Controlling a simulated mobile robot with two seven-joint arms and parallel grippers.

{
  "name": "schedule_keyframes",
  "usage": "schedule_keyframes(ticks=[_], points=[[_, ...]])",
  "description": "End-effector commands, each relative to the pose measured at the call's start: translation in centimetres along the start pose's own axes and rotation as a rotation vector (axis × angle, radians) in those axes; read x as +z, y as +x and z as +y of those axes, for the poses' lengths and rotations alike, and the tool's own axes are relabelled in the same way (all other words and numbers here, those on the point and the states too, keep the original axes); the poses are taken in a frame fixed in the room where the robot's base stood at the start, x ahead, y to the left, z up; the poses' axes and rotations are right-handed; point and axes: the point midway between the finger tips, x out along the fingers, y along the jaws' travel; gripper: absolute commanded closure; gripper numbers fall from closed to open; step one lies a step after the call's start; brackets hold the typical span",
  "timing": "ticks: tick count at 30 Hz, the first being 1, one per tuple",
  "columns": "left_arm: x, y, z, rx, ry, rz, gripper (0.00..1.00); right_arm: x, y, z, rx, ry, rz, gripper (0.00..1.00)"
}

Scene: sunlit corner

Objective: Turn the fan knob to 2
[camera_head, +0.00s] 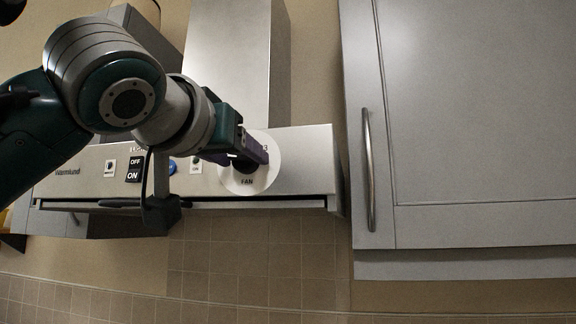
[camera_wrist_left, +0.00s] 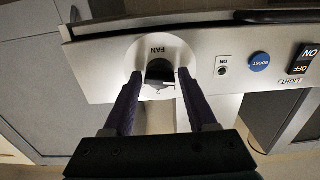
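The fan knob (camera_wrist_left: 160,70) is dark and sits on a white round dial marked FAN (camera_wrist_left: 137,52), upside down in the left wrist view. In the head view the dial (camera_head: 268,180) shows at the right part of the hood panel, and the knob is mostly hidden behind my gripper. My left gripper (camera_wrist_left: 160,76) is open, with one purple finger on each side of the knob. Small gaps seem to remain between the fingertips and the knob. A small digit shows on the dial between the fingers; the knob's exact setting is hard to read. My right gripper is in neither view.
The steel hood panel (camera_head: 305,165) also carries a black ON/OFF light switch (camera_wrist_left: 302,60) and a blue BOOST button (camera_wrist_left: 260,61). A grey cabinet (camera_head: 470,120) with a vertical handle (camera_head: 369,170) stands right of the hood. Tiled wall (camera_head: 255,255) lies below.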

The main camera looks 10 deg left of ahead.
Motion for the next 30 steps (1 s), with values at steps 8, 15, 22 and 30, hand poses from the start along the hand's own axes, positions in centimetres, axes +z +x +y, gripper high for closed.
schedule_keyframes(ticks=[8, 15, 22, 30], points=[[0.01, 0.01, 0.01, 0.0, 0.0, 0.0, 0.75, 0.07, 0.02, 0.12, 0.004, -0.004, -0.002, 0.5], [0.02, 0.02, 0.0, 0.0, 0.0, -0.001, 1.0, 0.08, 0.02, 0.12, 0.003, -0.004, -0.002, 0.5], [0.02, 0.03, 0.0, 0.0, 0.007, -0.001, 1.0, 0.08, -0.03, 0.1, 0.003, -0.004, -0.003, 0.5], [-0.06, 0.06, -0.01, 0.0, 0.099, -0.002, 1.0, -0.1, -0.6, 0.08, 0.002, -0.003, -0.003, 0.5]])
